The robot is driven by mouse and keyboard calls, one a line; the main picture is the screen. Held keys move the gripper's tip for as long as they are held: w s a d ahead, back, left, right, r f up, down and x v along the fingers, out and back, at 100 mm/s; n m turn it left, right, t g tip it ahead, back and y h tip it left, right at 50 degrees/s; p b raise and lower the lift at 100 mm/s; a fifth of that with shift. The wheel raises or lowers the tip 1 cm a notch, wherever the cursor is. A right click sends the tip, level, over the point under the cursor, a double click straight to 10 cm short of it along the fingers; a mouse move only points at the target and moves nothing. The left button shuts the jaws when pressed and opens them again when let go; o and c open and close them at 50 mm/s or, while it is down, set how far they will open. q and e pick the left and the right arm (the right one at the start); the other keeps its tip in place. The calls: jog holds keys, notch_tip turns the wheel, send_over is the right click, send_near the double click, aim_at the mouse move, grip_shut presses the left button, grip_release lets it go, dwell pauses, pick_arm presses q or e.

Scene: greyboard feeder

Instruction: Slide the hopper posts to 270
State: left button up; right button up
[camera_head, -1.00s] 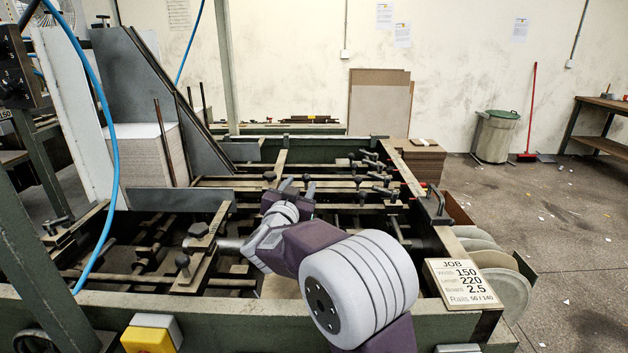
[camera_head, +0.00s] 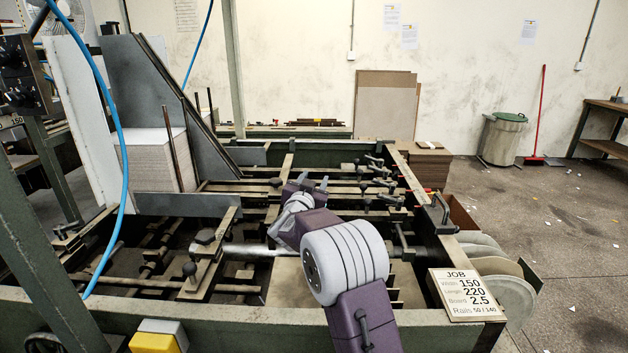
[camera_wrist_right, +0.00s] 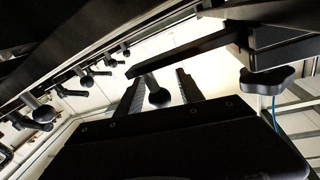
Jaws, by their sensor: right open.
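Two thin dark upright posts stand at the hopper on the left in the head view, one in front of the board stack (camera_head: 172,150) and one farther back (camera_head: 211,110). My right gripper (camera_head: 312,183) is over the middle of the feeder frame, to the right of the posts and apart from them. Its fingers are open and point away from the head camera. In the right wrist view the open fingers (camera_wrist_right: 158,92) stand either side of a dark rod with a rounded end (camera_wrist_right: 155,88); I cannot tell whether they touch it. My left gripper is in neither view.
Dark cross rails with clamp handles (camera_head: 380,180) fill the frame. A black ball knob (camera_head: 190,268) sits on a slide at front left. A job card (camera_head: 467,293) lies on the front right corner. A blue hose (camera_head: 118,150) hangs at left. A star knob (camera_wrist_right: 267,80) shows in the wrist view.

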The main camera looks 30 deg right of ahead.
grip_shut()
jog(key=shift+d, duration=0.1)
dwell(1.3)
